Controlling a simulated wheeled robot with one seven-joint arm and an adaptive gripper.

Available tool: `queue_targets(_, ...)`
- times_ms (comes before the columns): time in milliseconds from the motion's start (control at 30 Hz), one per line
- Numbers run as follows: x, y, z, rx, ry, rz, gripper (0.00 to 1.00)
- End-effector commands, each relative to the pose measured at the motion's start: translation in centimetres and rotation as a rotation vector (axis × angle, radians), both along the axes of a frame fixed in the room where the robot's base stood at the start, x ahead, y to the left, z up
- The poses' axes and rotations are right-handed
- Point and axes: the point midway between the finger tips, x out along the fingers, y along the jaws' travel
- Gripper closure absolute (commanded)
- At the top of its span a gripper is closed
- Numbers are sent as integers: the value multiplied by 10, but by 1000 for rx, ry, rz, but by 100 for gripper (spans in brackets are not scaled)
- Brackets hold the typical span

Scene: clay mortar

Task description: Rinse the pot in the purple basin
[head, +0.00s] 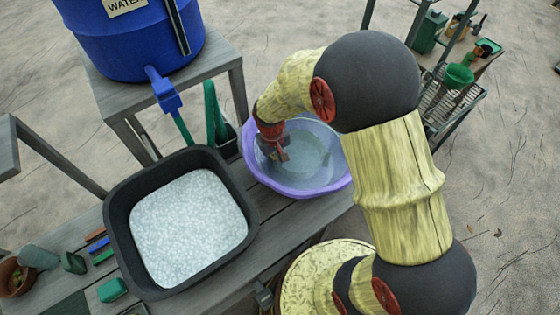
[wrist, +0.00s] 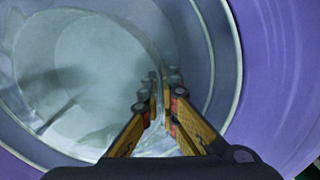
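The purple basin (head: 337,183) stands on the wooden bench and holds greyish water. It also fills most of the wrist view (wrist: 275,60). My gripper (head: 274,152) reaches down inside the basin at its left part. In the wrist view, its fingertips (wrist: 161,92) are close together with a thin pale, curved edge between them. That edge looks like the wall of a pale, rounded pot (wrist: 85,65) lying left of the fingers, low in the basin. The pot's outline blends with the water, and I cannot make it out in the head view.
A black tub (head: 125,220) of white granules stands left of the basin. A blue water barrel (head: 130,40) with a tap is behind it on a stand. Small coloured blocks (head: 98,243) lie at far left. A wire rack (head: 452,100) is at upper right.

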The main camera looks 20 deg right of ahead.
Motion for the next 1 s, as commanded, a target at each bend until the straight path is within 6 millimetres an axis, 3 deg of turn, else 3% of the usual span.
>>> queue_targets(533,-2,-25,1,0,-1,-2,100)
queue_targets(1000,1,1,0,0,-1,0,100)
